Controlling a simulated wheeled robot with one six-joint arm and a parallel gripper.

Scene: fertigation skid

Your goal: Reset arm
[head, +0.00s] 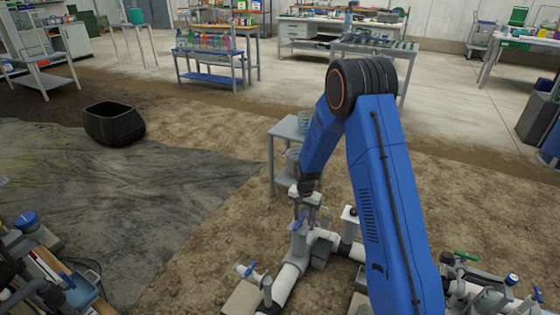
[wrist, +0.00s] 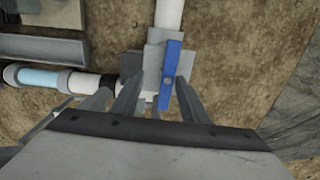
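My blue arm reaches down over the white pipework in the head view. My gripper (head: 311,197) is just above a pipe fitting with a blue valve handle (head: 299,221). In the wrist view my gripper (wrist: 158,98) has its fingers spread apart, with nothing seen clamped between them. The blue handle (wrist: 171,75) shows between and just beyond the fingers, lined up with the white pipe. Whether a finger touches the handle, I cannot tell.
Another blue-handled valve (head: 251,271) is on the pipe at lower left. A green-handled valve (head: 465,255) is at lower right. A small grey table (head: 290,127) stands behind my gripper. Bare soil lies between.

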